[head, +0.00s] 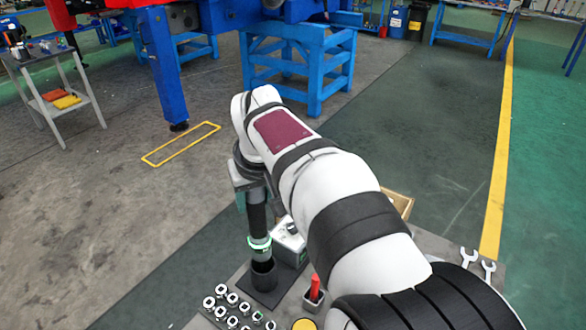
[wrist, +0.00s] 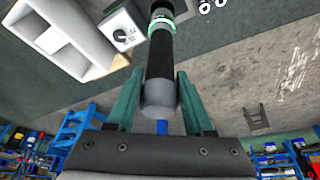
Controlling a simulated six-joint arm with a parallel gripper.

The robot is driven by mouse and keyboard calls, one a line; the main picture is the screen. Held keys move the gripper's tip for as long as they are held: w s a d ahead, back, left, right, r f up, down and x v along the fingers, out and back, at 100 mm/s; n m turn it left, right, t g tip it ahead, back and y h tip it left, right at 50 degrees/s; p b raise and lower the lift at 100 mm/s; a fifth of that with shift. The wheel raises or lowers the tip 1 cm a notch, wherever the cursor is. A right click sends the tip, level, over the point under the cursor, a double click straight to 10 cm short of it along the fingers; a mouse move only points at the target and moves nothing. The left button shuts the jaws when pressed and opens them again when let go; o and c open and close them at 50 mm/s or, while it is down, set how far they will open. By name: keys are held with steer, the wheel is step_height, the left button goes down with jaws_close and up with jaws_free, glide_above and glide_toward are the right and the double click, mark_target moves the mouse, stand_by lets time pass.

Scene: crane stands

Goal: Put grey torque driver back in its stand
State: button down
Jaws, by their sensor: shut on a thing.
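The grey torque driver (head: 257,215) hangs upright below my wrist in the head view, dark-bodied with a green-and-white ring near its lower end. My gripper (wrist: 160,80) is shut on it, with a teal finger on each side of its grey end cap in the wrist view, where the driver (wrist: 159,60) points away from the camera. The stand (head: 264,276), a short black cup on a flat dark base, is directly under the driver in the head view. The ring sits just above the cup's rim. I cannot tell whether the driver's tip is inside the cup.
A white box with a dial (head: 289,243) stands close behind the stand, right of the driver. Several metal sockets (head: 232,299) lie in front. A red-handled tool in a holder (head: 314,291) and two wrenches (head: 469,259) are to the right. Open floor lies left of the bench.

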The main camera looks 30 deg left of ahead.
mark_target(259, 223)
steer(key=shift+f, duration=3.3)
steer(key=shift+c, duration=1)
jaws_free()
steer(key=shift+f, duration=0.1)
steer(key=shift+v, duration=2.6)
